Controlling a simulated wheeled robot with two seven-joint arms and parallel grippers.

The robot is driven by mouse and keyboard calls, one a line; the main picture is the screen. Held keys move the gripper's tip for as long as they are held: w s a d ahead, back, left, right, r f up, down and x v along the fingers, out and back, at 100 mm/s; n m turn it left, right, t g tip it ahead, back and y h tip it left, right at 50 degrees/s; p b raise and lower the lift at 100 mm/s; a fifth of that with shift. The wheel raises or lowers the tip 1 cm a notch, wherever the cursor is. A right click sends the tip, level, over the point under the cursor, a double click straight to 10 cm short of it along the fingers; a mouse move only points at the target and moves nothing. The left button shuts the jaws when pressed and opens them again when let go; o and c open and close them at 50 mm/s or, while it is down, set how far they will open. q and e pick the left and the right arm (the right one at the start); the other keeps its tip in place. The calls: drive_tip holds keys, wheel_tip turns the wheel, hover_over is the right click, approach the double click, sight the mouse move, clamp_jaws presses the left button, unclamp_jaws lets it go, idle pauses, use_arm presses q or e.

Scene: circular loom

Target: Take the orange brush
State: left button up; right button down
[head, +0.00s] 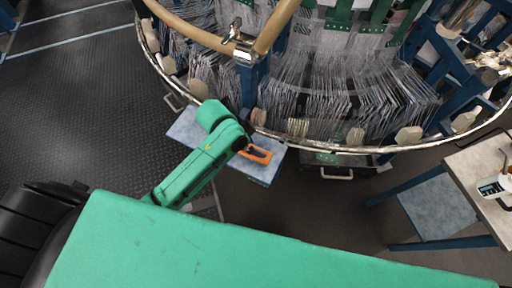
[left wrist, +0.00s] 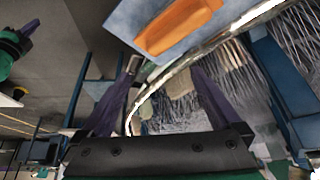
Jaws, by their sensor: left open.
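The orange brush (head: 257,154) lies on a small pale blue-grey shelf (head: 262,172) beside the loom's rim. In the left wrist view the brush (left wrist: 178,25) shows near the top, beyond the fingertips. My left gripper (head: 245,147) is at the end of the green arm, right by the brush; the arm hides part of it. In the left wrist view my left gripper (left wrist: 165,72) has its two dark fingers spread wide with no object held between them. A green and purple part (left wrist: 15,45) at the left edge there looks like my right gripper; its jaws are unclear.
The circular loom (head: 330,90) with its many threads and curved metal rim fills the top, close to my left gripper. A blue-legged table (head: 485,165) with a small device stands at the right. Dark floor (head: 90,90) is open at the left.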

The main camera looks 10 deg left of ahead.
use_arm(q)
drive_tip(key=w+d+r+m+g, duration=0.1)
drive_tip(key=w+d+r+m, duration=0.15)
drive_tip(key=m, duration=0.25)
drive_tip(key=a+r+m+g+y, duration=0.1)
drive_tip(key=a+m+g+y, duration=0.2)
drive_tip(key=a+m, duration=0.3)
drive_tip(key=f, duration=0.4)
drive_tip(key=d+f+p, duration=0.1)
drive_tip(key=f, duration=0.8)
drive_tip(key=shift+s+d+f, duration=0.1)
drive_tip(key=shift+d+f, duration=0.1)
drive_tip(key=shift+d, duration=0.2)
drive_tip(key=shift+r, duration=0.1)
clamp_jaws()
